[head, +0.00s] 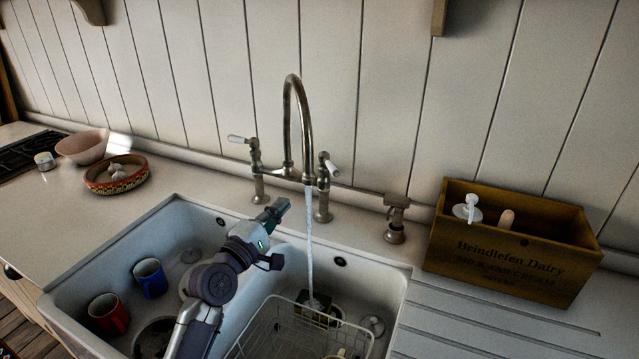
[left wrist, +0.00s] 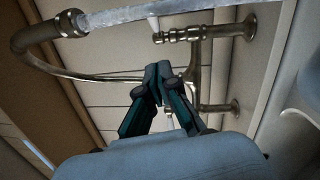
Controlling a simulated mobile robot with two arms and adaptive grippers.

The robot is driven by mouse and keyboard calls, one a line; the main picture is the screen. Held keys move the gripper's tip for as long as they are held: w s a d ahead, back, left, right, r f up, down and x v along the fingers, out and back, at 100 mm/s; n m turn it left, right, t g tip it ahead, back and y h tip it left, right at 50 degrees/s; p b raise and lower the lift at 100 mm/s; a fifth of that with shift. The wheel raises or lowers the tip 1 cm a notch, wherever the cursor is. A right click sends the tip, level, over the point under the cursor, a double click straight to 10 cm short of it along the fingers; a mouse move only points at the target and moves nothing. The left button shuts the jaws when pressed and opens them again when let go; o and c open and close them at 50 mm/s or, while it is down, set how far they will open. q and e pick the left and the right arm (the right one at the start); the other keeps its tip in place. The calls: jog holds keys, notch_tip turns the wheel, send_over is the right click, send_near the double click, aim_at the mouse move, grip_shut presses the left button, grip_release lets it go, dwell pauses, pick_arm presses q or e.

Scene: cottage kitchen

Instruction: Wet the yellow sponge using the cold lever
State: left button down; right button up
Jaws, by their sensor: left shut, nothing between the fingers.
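The steel bridge tap (head: 291,110) stands behind the sink, and a stream of water (head: 309,240) runs from its spout into the right basin. Its left lever (head: 240,140) has a white handle pointing left; its right lever (head: 331,168) has a white handle turned toward the front right. No hot or cold mark is readable. A small dark and yellowish block, probably the sponge (head: 330,312), lies under the stream by the wire rack. My left gripper (head: 280,207) is shut and empty, in front of the tap and left of the stream. The left wrist view also shows its fingers (left wrist: 158,75).
A wire rack (head: 290,328) stands in the right basin. The left basin holds a blue mug (head: 150,278) and a red mug (head: 108,314). A wooden crate (head: 510,248) with a pump bottle stands at right. Bowls (head: 115,178) sit on the left counter.

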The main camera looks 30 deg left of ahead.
pick_arm(q)
jog(key=p, duration=0.2)
send_near(329, 165)
jog(key=w+a, duration=0.3)
jog(key=w, duration=0.1)
jog(key=w+d+p, duration=0.1)
jog(key=w+d, duration=0.1)
jog(key=shift+d, duration=0.35)
